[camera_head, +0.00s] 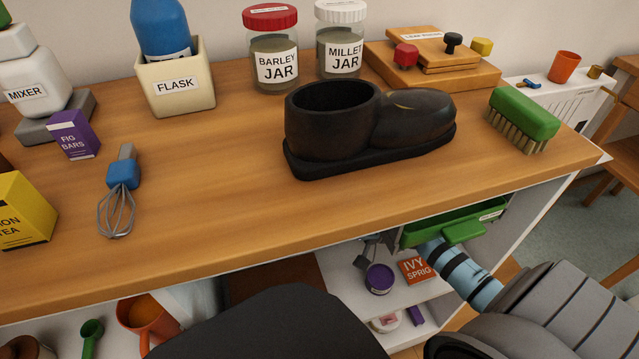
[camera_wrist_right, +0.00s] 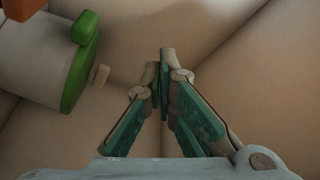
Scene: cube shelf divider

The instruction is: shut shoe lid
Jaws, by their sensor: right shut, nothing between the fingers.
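A black shoe (camera_head: 400,125) stands on the wooden counter in the head view, on a dark sole, with a round open top at its left. Below the counter edge, a green panel (camera_head: 440,230) with a tab and a small unreadable label shows at the shelf opening; I cannot tell whether it is the shoe lid. My right arm reaches toward the shelf beside this panel. In the right wrist view, my right gripper (camera_wrist_right: 166,60) is shut and empty, its tips together before plain beige walls. My left gripper is not in view.
The shelf below holds a purple jar (camera_head: 379,279) and an orange "IVY SPRIG" box (camera_head: 413,270). A green brush (camera_head: 524,115) lies near the counter's right end. The wrist view shows a pale cylinder (camera_wrist_right: 35,50) with a green rim at left.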

